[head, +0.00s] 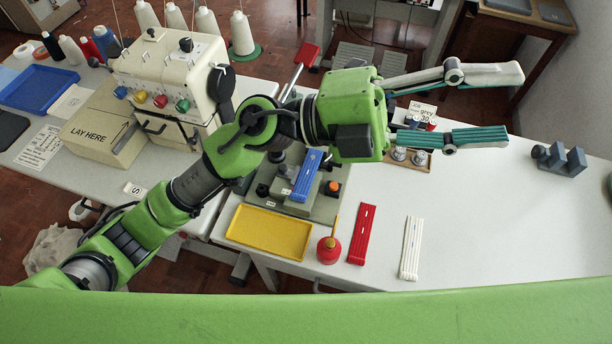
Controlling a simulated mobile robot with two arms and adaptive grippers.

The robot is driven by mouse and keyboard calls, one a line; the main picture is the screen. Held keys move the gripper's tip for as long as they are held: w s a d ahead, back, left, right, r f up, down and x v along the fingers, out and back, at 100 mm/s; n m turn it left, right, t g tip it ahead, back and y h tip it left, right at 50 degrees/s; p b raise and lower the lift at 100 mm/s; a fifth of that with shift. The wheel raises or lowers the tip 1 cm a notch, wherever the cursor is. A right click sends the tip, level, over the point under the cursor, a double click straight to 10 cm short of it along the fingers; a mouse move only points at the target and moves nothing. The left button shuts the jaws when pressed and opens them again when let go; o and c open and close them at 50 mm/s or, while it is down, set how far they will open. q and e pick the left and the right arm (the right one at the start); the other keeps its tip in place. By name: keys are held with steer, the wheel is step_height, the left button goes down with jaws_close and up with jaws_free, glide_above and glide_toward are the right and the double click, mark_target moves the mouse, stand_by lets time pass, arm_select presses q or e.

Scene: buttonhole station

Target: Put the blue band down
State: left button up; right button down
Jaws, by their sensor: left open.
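The blue band (306,176) lies flat on the grey fixture (327,207), partly below my left arm in the picture. My left gripper (510,104) is at the right, over the table's far part, with its two fingers spread wide. Nothing is between the fingers, and the gripper is well apart from the blue band. A red band (361,234) and a white band (411,248) lie on the white table to the right of the fixture. My right gripper does not show.
A yellow tray (268,232) and a red oil can (329,249) stand near the front edge. A beige box marked "LAY HERE" (104,131) and a sewing machine (172,75) are at left. A grey-blue block (560,159) stands at right. The table's right part is mostly clear.

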arm_select(q)
step_height(320, 180, down, 6)
steer(key=s+d+m+g+y, duration=0.1)
steer(key=s+m+g+y, duration=0.15)
steer(key=y, duration=0.25)
steer(key=t+y+p, duration=0.2)
steer(key=t+y, duration=0.5)
steer(key=y, duration=0.9)
glide_above(298, 196)
step_height(298, 196, down, 26)
steer(key=shift+f, duration=0.55)
step_height(298, 196, down, 5)
steer(key=p, duration=0.2)
steer(key=shift+r+p, duration=0.1)
steer(key=shift+p, duration=0.3)
steer(key=shift+f, duration=0.3)
steer(key=c, duration=1)
steer(key=shift+r, duration=0.15)
